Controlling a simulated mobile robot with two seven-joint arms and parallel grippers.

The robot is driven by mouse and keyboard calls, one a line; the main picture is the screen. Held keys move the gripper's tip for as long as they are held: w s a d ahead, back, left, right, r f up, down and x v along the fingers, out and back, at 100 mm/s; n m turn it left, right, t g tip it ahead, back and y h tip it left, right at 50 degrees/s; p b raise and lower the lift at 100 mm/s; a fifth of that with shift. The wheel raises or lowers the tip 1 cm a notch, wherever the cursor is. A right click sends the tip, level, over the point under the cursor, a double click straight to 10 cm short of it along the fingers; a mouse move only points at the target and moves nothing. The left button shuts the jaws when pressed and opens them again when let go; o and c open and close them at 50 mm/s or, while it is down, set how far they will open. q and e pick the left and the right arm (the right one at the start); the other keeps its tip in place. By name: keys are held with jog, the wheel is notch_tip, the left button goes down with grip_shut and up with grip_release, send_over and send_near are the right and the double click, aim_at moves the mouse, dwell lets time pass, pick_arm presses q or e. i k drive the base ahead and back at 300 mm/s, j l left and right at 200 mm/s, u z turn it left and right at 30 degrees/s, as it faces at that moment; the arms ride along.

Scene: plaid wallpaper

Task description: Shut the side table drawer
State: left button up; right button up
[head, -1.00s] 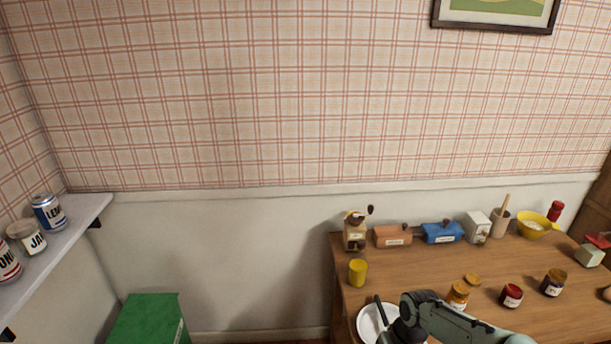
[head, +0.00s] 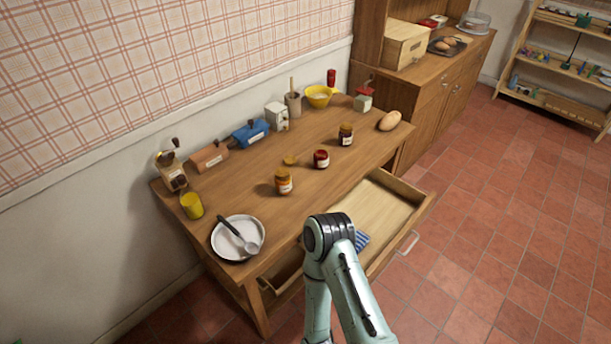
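The wooden side table (head: 235,180) stands against the wall. Its drawer (head: 375,212) is pulled out from the front toward the floor side, with its pale bottom showing. A metal handle (head: 408,243) is on the drawer front. A blue striped cloth (head: 361,241) lies inside, partly behind my arm. One of my arms rises from the bottom middle and covers the drawer's left part. I cannot tell whether the wooden piece left of the arm (head: 285,274) belongs to the same drawer. Neither gripper's fingers show.
On the tabletop are a plate with a spoon (head: 237,238), a yellow cup (head: 192,205), a grinder (head: 171,172), several jars (head: 283,181), a yellow bowl (head: 318,96) and a potato-like item (head: 389,121). A cabinet (head: 440,95) adjoins at right. The tiled floor (head: 480,230) in front is clear.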

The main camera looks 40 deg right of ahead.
aim_at(383, 205)
jog(key=k+l, duration=0.35)
jog(key=l, duration=0.15)
jog(key=z, duration=0.45)
jog(key=l+z, duration=0.1)
jog(key=z, duration=0.35)
jog(key=l+z, duration=0.1)
jog(key=z, duration=0.4)
jog(key=l+z, duration=0.1)
jog(key=z, duration=0.35)
jog(key=j, duration=0.25)
jog(key=i+j+u, duration=0.15)
jog(key=k+j, duration=0.05)
